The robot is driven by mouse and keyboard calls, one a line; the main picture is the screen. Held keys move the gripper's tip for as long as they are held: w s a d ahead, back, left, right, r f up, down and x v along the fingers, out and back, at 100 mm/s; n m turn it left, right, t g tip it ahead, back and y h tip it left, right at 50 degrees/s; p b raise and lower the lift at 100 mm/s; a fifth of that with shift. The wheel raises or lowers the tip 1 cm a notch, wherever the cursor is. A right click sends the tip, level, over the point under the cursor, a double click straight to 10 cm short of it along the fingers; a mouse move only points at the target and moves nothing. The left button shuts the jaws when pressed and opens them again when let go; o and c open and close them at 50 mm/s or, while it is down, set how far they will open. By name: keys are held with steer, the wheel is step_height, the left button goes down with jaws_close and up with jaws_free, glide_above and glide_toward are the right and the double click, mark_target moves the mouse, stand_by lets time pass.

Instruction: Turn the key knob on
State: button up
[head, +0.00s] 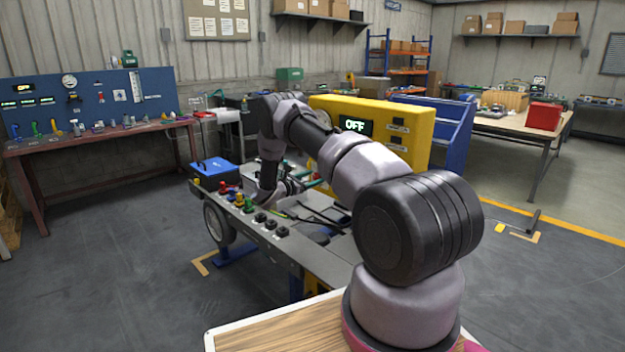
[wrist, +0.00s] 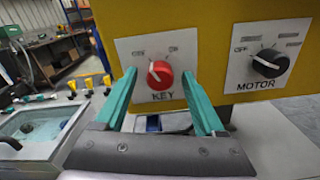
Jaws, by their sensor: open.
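The key knob (wrist: 160,75) is red with a white pointer line and sits on a white plate marked KEY in the wrist view. Its pointer looks tilted toward the upper left, on the side of the left position label. My gripper (wrist: 160,92) is open, with one green finger on each side of the knob in the picture. I cannot tell whether the fingers touch it. In the head view a green-lit display on the yellow panel (head: 419,124) reads OFF. My arm hides part of that panel, and the key knob is not visible there.
A black MOTOR knob (wrist: 270,63) is close to the right of the key plate. In the head view, a bench with several knobs (head: 270,222) stands below the panel.

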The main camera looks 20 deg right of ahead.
jaws_close()
steer(key=shift+a, duration=0.1)
steer(key=m, duration=0.5)
steer(key=shift+m, duration=0.4)
steer(key=m, duration=0.5)
steer(key=shift+s+f+m, duration=0.1)
steer(key=shift+m, duration=0.6)
jaws_free()
